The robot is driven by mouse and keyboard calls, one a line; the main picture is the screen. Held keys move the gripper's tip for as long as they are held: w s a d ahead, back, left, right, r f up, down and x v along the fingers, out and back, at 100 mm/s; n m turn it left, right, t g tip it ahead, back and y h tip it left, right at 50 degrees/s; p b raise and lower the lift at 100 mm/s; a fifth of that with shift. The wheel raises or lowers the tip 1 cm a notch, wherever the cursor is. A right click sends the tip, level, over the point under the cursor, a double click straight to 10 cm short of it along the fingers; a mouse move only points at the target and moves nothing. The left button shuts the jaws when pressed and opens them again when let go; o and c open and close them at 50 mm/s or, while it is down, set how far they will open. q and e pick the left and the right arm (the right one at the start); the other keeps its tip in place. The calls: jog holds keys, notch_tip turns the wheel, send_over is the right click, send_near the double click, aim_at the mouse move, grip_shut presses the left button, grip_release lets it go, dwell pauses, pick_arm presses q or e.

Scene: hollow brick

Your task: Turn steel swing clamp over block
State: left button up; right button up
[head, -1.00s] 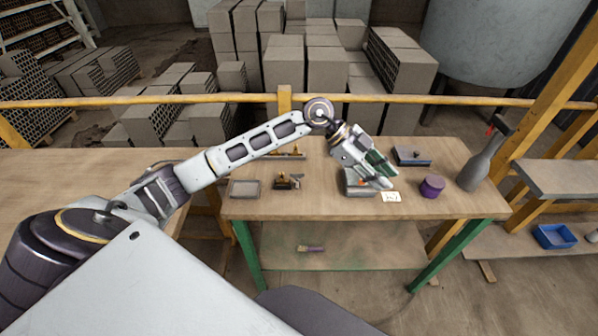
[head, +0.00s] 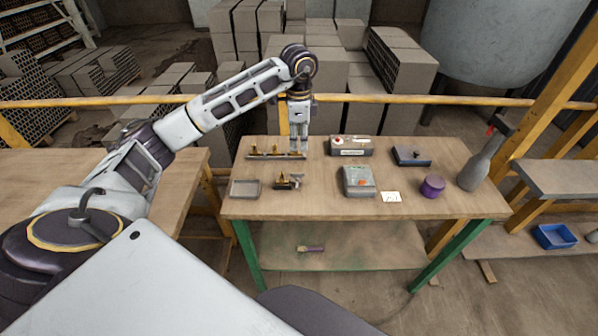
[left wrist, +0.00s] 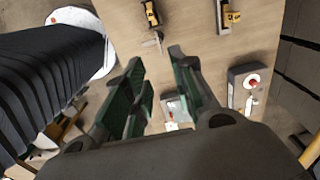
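A small dark fixture (head: 288,181) with brass-coloured parts and a grey steel arm stands at the left middle of the table. In the left wrist view its yellow-and-black part (left wrist: 151,13) shows near the top, with the steel arm (left wrist: 153,41) beside it. A grey block-like box (head: 357,181) with an orange spot sits to its right; part of it shows between my fingers in the left wrist view (left wrist: 172,108). My left gripper (head: 298,153) points down behind the fixture, near the long rail's right end. Its fingers are apart and empty. My right gripper is out of view.
A long rail (head: 262,155) with brass parts lies at the back left. A box with a red button (head: 350,146), a dark box (head: 411,157), a purple jar (head: 432,187) and a grey bottle (head: 480,165) stand around. A grey tray (head: 245,188) lies front left.

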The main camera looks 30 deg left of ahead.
aim_at(297, 180)
pick_arm(q)
jog(key=shift+f, duration=0.1)
dwell(0.3)
jog(key=shift+f+p, duration=1.15)
jog(key=shift+f, duration=5.65)
jog(key=shift+c, duration=0.4)
grip_shut()
